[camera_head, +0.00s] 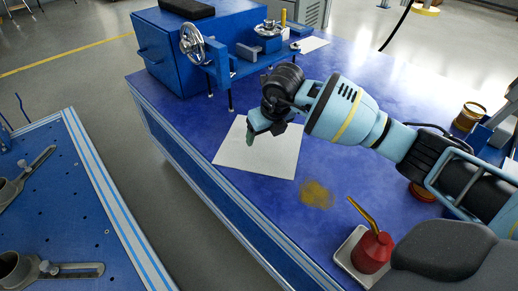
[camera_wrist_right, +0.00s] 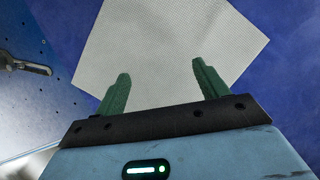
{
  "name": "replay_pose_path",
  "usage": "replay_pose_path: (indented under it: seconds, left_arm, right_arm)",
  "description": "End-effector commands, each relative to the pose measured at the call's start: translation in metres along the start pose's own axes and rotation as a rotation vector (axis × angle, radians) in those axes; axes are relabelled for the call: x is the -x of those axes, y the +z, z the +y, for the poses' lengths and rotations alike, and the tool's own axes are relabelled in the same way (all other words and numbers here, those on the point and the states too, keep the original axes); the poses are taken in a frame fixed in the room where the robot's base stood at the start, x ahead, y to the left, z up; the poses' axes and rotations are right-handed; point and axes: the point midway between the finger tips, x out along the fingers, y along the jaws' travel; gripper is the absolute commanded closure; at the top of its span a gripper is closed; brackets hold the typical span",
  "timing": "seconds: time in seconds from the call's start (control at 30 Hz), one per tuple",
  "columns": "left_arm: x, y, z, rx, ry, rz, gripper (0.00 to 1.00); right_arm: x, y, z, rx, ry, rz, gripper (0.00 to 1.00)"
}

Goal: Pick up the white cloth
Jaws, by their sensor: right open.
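The white cloth (camera_head: 262,158) lies flat on the blue table, near its left edge in the head view. In the right wrist view the cloth (camera_wrist_right: 165,45) fills the upper middle, with blue table at both sides. My right gripper (camera_head: 250,138) is over the cloth's upper part in the head view and hides some of it. In the right wrist view the gripper's two green fingers (camera_wrist_right: 160,85) are spread apart with nothing between them but the cloth behind. I cannot tell the exact height of the fingertips above the cloth. My left gripper is not in view.
A blue machine with a handwheel (camera_head: 193,43) stands behind the cloth. A red oil can (camera_head: 372,252) sits on a tray at the front right, near a yellow-brown stain (camera_head: 316,194). Another perforated blue table (camera_head: 60,215) is at the left, across a gap.

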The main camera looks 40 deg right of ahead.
Motion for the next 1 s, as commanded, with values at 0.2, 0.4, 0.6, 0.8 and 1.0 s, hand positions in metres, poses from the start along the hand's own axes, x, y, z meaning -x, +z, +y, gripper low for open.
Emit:
replay_pose_path:
  seconds: [0.2, 0.4, 0.6, 0.8, 1.0]
  left_arm:
    - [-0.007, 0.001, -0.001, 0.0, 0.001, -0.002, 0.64]
    - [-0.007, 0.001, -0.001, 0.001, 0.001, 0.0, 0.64]
    - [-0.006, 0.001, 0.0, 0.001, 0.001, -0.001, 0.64]
    - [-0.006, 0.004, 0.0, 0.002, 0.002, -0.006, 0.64]
    - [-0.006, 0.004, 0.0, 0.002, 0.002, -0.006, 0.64]
  right_arm:
    - [-0.02, 0.0, 0.0, 0.001, 0.0, 0.0, 0.27]
    - [-0.022, 0.001, 0.0, 0.002, 0.001, -0.001, 0.27]
    - [-0.022, 0.001, 0.0, 0.001, 0.001, -0.001, 0.27]
    - [-0.024, 0.001, 0.0, 0.001, 0.001, -0.001, 0.31]
    - [-0.024, 0.0, 0.0, 0.001, 0.001, 0.0, 0.44]
